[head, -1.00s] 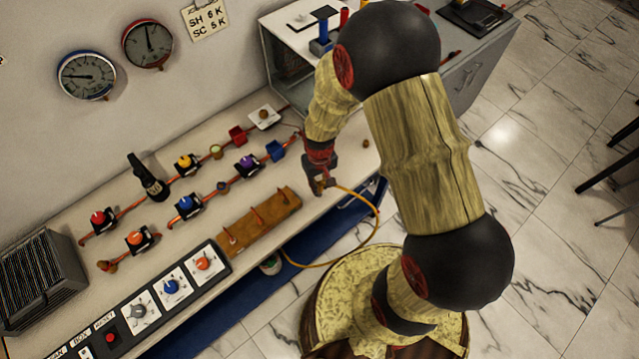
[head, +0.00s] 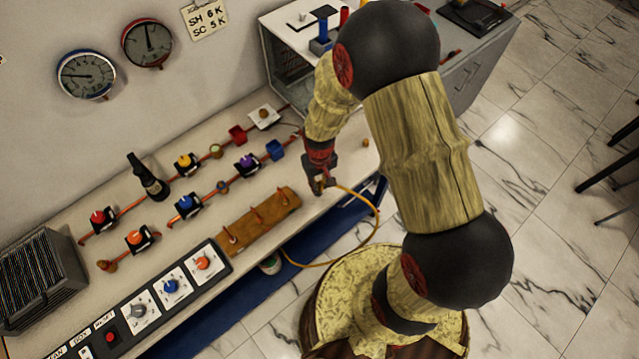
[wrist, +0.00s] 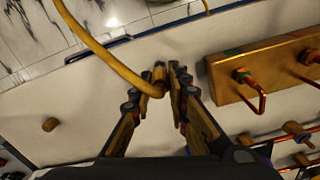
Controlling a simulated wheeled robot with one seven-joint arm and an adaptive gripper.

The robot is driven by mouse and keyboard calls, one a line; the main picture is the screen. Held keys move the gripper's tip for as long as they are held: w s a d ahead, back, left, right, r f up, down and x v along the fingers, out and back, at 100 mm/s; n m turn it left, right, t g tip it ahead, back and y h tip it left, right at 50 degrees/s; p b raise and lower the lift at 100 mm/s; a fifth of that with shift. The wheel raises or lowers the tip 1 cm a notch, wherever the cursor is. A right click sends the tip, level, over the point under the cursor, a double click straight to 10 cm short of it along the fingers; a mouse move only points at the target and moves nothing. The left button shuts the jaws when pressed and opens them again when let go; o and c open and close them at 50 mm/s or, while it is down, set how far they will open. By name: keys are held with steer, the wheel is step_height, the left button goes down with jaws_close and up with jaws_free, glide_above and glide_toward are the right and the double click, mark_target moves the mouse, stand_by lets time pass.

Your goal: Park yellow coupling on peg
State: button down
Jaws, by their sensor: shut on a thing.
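My gripper (head: 319,187) is over the front part of the bench, to the right of the wooden peg block. In the wrist view its fingers (wrist: 166,78) are closed on the brass-yellow coupling (wrist: 158,82) at the end of the yellow hose (wrist: 98,50). In the head view the hose (head: 379,222) loops down past the bench's front edge. The wooden block (head: 240,234) carries several red hook-like pegs (head: 257,216). In the wrist view the block (wrist: 232,78) and a peg (wrist: 251,91) lie right of the fingers, apart from the coupling. The fingers partly hide the coupling.
Red pipe lines with coloured valve knobs (head: 185,203) run behind the block. A control panel (head: 170,290) lies to its left. A small brown knob-like piece (wrist: 50,124) is on the bench in the wrist view. The bench around the gripper is mostly clear.

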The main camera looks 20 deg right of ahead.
steer(key=shift+f+b, duration=0.85)
steer(key=shift+f, duration=0.4)
stand_by(0.3)
steer(key=c, duration=1.9)
jaws_free()
steer(key=shift+o, duration=0.8)
steer(key=o, duration=0.4)
steer(key=shift+c, duration=0.2)
steer(key=shift+o, duration=0.3)
step_height(320, 180, up, 12)
